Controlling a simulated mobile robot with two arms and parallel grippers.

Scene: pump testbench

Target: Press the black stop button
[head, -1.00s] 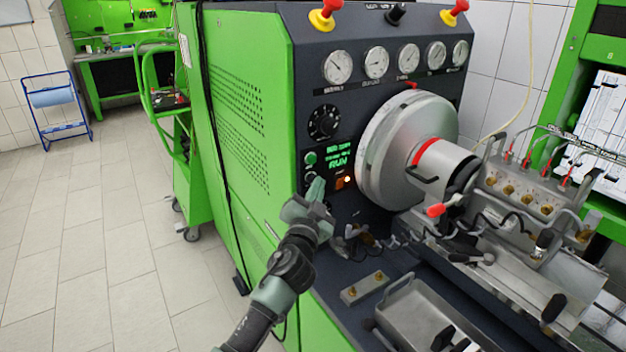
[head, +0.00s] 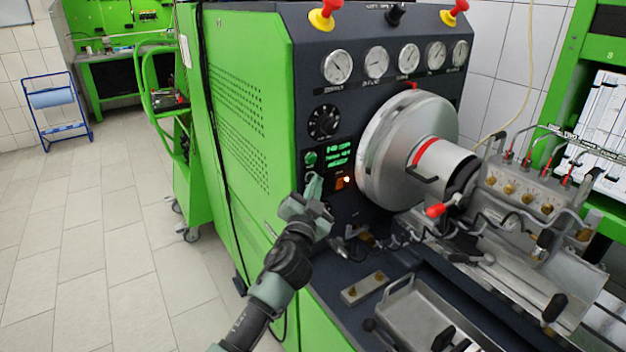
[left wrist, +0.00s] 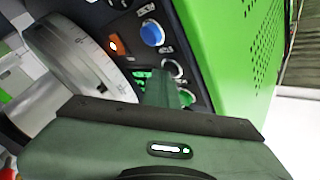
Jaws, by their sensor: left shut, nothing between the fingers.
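The black stop button (left wrist: 173,68) appears in the left wrist view as a dark cap in a silver ring, between the green button (left wrist: 187,98) and a blue button (left wrist: 152,33). In the head view the green button (head: 310,158) shows on the dark panel; the stop button below it is mostly hidden behind my left fingertips. My left gripper (head: 314,183) is shut and empty, its tips at the panel just below the green button. In the left wrist view the fingers (left wrist: 158,88) end beside the stop button. Whether they touch it is unclear. My right gripper is out of view.
An orange lit switch (head: 343,182) and a green display (head: 340,152) sit right of the fingertips. The large metal flywheel (head: 385,150) stands further right. A metal tray (head: 415,318) and small block (head: 364,288) lie on the bench below. The floor at left is open.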

